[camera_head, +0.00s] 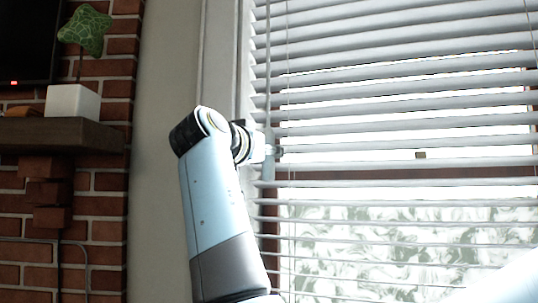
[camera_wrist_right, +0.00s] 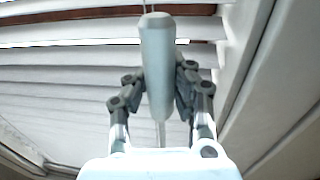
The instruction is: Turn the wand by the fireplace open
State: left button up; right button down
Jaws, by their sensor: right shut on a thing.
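The wand (camera_head: 268,172) hangs vertically at the left side of the window blinds (camera_head: 400,127). In the right wrist view the wand (camera_wrist_right: 157,55) is a pale grey, tapered rod on a thin cord, upright between the fingers. My right gripper (camera_head: 272,152) is at the wand in the head view, seen side on and small. In the right wrist view the right gripper (camera_wrist_right: 159,92) is shut on the wand, with fingers on both sides. The blind slats are tilted with gaps between them, and a bright outside shows through. My left gripper is not in view.
A brick fireplace (camera_head: 104,235) with a wooden mantel (camera_head: 60,135) stands at the left. A white pot (camera_head: 73,101) with a green star-shaped plant (camera_head: 85,30) sits on the mantel. The window frame (camera_wrist_right: 262,85) runs close beside the right gripper.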

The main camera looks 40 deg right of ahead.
jog(key=c, duration=1.7)
grip_release()
jog(key=shift+f, duration=0.2)
jog(key=o, duration=0.6)
jog(key=shift+s+a+r, duration=0.15)
jog(key=shift+a+r, duration=0.05)
jog(key=shift+a, duration=0.05)
jog(key=shift+d, duration=0.1)
notch_tip(320, 180, up, 10)
jog(key=shift+f, duration=0.1)
